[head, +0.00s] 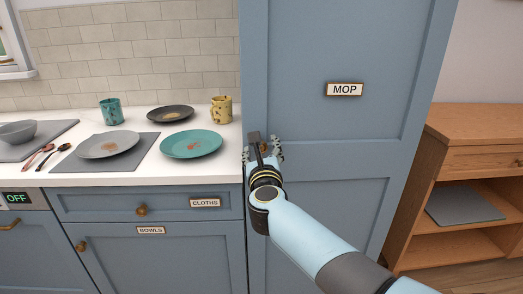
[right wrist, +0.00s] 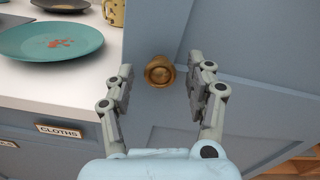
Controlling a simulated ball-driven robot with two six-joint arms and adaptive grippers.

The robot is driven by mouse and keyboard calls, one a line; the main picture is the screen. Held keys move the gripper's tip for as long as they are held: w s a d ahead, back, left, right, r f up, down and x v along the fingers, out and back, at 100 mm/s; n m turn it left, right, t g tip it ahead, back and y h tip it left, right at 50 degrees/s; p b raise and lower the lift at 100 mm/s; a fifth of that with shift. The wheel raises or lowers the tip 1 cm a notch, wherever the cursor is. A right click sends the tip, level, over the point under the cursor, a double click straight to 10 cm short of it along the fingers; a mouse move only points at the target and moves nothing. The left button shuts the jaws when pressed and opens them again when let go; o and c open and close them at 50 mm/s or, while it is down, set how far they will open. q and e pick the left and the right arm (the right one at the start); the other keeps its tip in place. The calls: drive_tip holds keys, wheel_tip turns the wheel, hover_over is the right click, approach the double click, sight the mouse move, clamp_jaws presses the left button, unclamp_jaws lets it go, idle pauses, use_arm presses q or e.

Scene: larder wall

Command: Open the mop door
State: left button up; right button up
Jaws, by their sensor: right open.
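The mop door (head: 330,130) is a tall blue panelled door with a MOP label (head: 345,89), and it looks closed. Its round brass knob (right wrist: 159,71) is near the door's left edge; in the head view my gripper partly hides it. My right gripper (head: 264,150) is at the knob. In the right wrist view its fingers (right wrist: 160,80) are spread open, one on each side of the knob, with gaps between them and it. I cannot tell whether the fingertips reach past the knob. My left gripper is not in view.
A white counter (head: 215,177) to the left holds a teal plate (head: 192,143), a yellow mug (head: 221,109) and other dishes, close to my right gripper. A wooden shelf unit (head: 470,125) stands right of the door.

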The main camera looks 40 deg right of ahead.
clamp_jaws()
idle(0.3)
